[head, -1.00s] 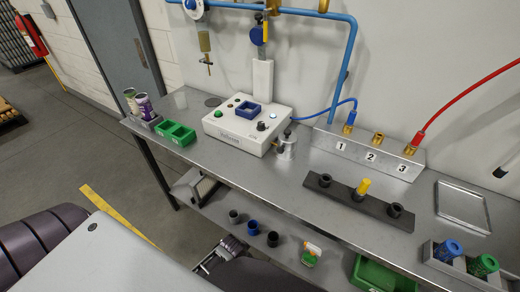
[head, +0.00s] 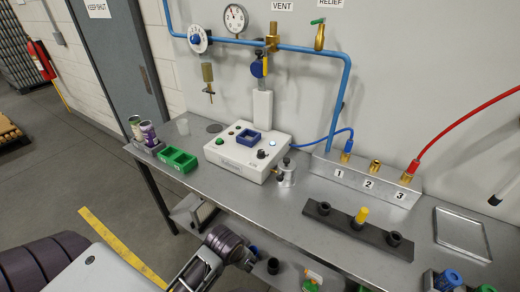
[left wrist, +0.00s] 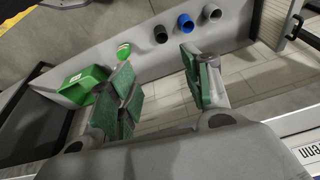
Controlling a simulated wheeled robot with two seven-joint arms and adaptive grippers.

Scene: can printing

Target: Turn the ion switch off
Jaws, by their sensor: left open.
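The white control box (head: 248,153) stands on the metal bench, with a green button, small knobs, a lit pale button and a blue square frame on top. Its markings are too small to read, so I cannot tell which control is the ion switch. My left gripper (head: 241,258) is at the bench's front edge, below and in front of the box, apart from it. In the left wrist view the left gripper (left wrist: 158,85) is open and empty, its green-padded fingers apart above the lower shelf. The right gripper is not in view.
A green tray (head: 178,160) and cans (head: 148,133) stand left of the box, a small metal canister (head: 286,174) right of it. A black holder (head: 350,229) is farther right. Blue pipes run above. Cups (left wrist: 185,22) and a green bin (left wrist: 83,84) are on the lower shelf.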

